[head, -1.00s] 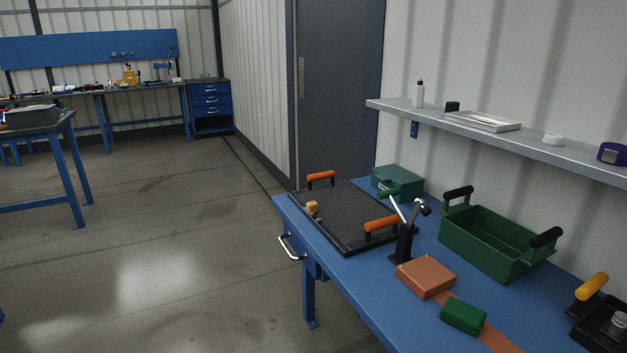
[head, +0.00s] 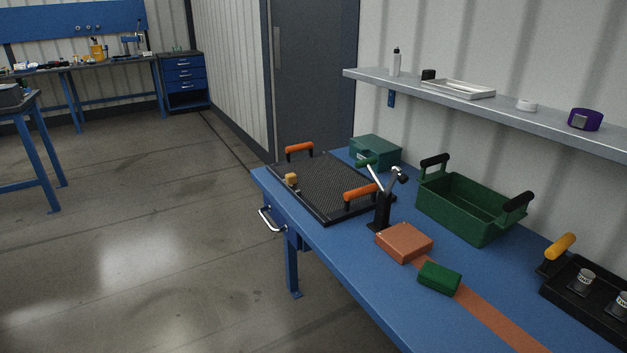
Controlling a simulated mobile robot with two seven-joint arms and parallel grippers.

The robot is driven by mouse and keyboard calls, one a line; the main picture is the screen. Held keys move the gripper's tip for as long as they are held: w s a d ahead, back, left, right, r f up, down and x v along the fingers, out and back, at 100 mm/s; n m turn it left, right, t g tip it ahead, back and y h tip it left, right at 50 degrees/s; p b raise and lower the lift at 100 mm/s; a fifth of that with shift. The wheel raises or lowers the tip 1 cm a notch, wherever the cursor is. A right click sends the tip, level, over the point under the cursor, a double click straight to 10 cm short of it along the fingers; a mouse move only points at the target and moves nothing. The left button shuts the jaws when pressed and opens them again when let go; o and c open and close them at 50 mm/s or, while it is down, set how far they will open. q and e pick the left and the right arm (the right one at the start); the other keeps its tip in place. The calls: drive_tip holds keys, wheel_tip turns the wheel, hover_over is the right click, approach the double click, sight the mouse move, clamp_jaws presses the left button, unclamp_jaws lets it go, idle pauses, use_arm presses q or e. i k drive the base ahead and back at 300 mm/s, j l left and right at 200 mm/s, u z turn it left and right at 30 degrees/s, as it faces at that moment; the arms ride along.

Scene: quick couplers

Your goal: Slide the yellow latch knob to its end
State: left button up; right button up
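No part labelled as the latch knob can be made out for certain. A rounded yellow handle (head: 560,246) stands at the back left corner of a black tray (head: 594,318) at the right edge of the view. That tray holds grey cylindrical fittings (head: 585,281) and is cut off by the frame. I cannot tell which yellow part is the latch knob. Neither of my grippers is in view.
The blue bench (head: 345,272) also carries a green crate (head: 462,210), a green box (head: 375,152), a black stand with a lever (head: 380,214), an orange-brown block (head: 404,242) and a green block (head: 439,278). A shelf (head: 520,112) runs along the wall above.

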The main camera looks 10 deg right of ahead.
sight(290, 178)
drive_tip(key=u, duration=1.05)
drive_tip(key=i+l, duration=0.3)
drive_tip(key=i+l+u, duration=0.15)
drive_tip(key=l, duration=0.3)
drive_tip(key=i, duration=0.1)
